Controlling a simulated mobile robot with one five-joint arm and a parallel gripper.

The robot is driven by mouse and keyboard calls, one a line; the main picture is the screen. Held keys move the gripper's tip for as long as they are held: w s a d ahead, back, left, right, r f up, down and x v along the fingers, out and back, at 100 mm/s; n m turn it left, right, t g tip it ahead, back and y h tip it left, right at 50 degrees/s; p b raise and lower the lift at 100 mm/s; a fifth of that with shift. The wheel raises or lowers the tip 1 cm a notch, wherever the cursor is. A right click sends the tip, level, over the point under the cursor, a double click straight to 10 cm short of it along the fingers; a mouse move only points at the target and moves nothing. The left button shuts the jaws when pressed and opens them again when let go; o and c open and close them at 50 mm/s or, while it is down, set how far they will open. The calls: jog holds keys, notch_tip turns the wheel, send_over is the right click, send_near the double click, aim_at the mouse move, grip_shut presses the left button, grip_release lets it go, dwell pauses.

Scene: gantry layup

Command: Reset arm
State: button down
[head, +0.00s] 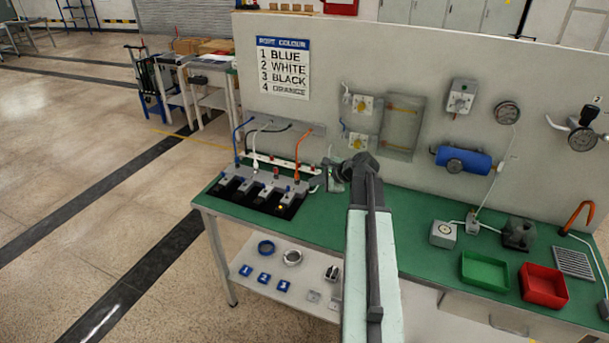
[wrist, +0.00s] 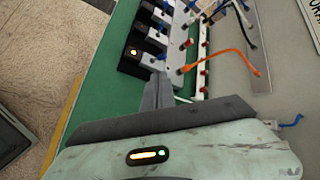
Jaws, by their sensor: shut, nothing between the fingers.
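My gripper (head: 326,177) is at the end of my raised arm, above the green bench top near the right end of the port block (head: 248,187). In the wrist view my gripper (wrist: 158,80) shows its fingers together and empty, pointing toward the port block (wrist: 163,45). I cannot tell whether the fingers touch anything. My arm (head: 365,250) reaches up from the bottom of the head view and hides part of the bench.
Blue, white, black and orange cables (head: 298,150) run from the panel to the ports. A port colour sign (head: 283,68) hangs above. A green tray (head: 485,271) and a red tray (head: 543,285) stand at the right.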

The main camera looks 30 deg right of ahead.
jog(key=w+a+f+n+g+y, duration=0.15)
jog(key=a+n, duration=0.25)
jog(key=a, duration=1.2)
jog(key=w+a+f+n+g+y, duration=0.1)
jog(key=w+a+f+n+g, duration=0.15)
jog(key=a, duration=1.35)
jog(key=s+a+f+n+g+h, duration=0.2)
jog(key=s+a+f+n+g, duration=0.1)
jog(key=s+a+n, duration=0.7)
jog(key=s+d+f+n+g+h, duration=0.1)
jog(key=s+d+n+g+h, duration=0.1)
jog(key=s+d+n, duration=0.2)
jog(key=shift+s+d+f+n+g+h, duration=0.3)
jog(key=shift+s+n+g+h, duration=0.1)
jog(key=shift+s+n, duration=0.4)
jog(key=shift+w+d, duration=0.1)
jog(key=shift+w, duration=0.05)
